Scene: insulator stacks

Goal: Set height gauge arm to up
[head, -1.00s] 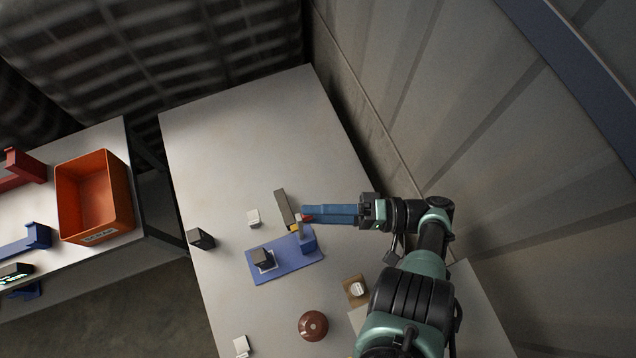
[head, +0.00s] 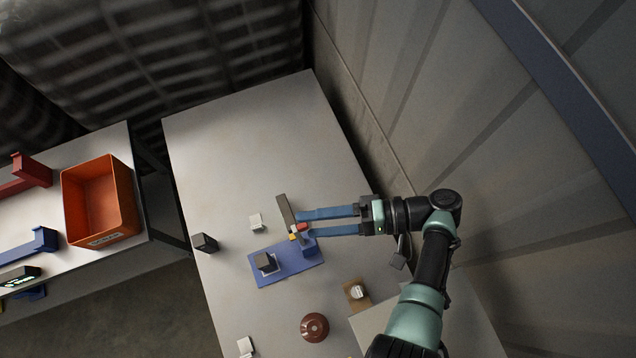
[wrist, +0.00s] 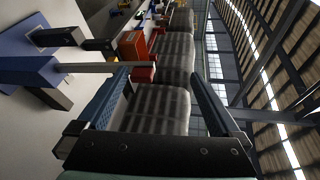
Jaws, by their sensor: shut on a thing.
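The height gauge has a flat blue base plate (head: 272,270) on the table, with a blue upright block (head: 309,246) at its right end. A long grey bar (head: 285,210) lies by that block, with yellow and red pieces at its near end. In the wrist view, a grey arm (wrist: 85,67) runs from the blue block (wrist: 25,72) toward a red piece (wrist: 141,74) that appears between my fingers. My gripper (head: 299,225) reaches in from the right, its blue fingers on either side of the red piece, shut on the gauge arm. The exact contact is too small to see.
A black-sided block (head: 205,242) and a white block (head: 256,221) stand left of the gauge. A brown round object (head: 314,327) and a tan holder (head: 356,292) are nearer. The wall is close on the right. An orange bin (head: 99,202) stands on the left table. The far tabletop is clear.

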